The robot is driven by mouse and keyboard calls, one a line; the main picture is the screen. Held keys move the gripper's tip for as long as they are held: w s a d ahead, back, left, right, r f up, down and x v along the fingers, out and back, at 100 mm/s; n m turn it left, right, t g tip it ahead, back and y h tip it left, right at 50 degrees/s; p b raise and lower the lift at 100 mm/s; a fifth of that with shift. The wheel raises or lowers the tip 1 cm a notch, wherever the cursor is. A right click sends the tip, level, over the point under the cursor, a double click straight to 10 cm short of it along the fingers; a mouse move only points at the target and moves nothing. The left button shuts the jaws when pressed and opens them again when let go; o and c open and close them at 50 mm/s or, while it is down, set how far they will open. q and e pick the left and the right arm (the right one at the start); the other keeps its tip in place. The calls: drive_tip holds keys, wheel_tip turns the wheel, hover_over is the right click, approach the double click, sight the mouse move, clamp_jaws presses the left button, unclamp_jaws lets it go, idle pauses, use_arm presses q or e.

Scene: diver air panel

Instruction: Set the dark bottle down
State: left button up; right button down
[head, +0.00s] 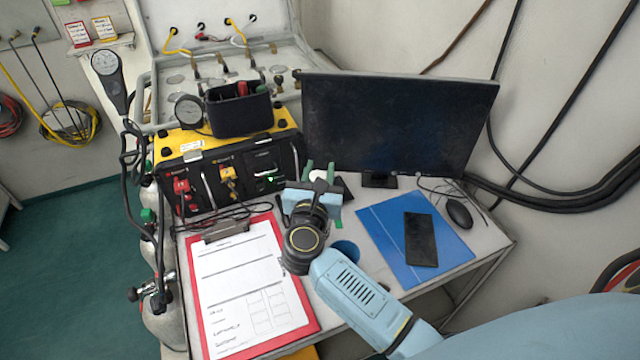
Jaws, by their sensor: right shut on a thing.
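My right gripper (320,175) reaches in from the lower right over the desk, in front of the monitor's left part. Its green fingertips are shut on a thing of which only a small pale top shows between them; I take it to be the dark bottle. The gripper and wrist hide its body, so I cannot tell whether its base touches the desk (412,188). My left gripper is not in view.
A red clipboard (309,310) with a form lies left of my wrist. A blue folder (382,232) bearing a black phone (420,240) lies right. The monitor (395,120), yellow-black air panel (168,140) and mouse (459,213) stand close. A blue round thing (347,250) is partly hidden.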

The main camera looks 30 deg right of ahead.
wheel_tip(320, 180, down, 2)
drive_tip(key=shift+f, duration=0.35)
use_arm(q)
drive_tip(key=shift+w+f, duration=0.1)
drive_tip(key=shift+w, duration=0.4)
use_arm(e)
drive_tip(key=shift+f, duration=0.15)
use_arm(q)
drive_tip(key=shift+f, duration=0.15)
use_arm(e)
drive_tip(key=c, duration=1)
unclamp_jaws()
drive_tip(key=shift+c, duration=0.2)
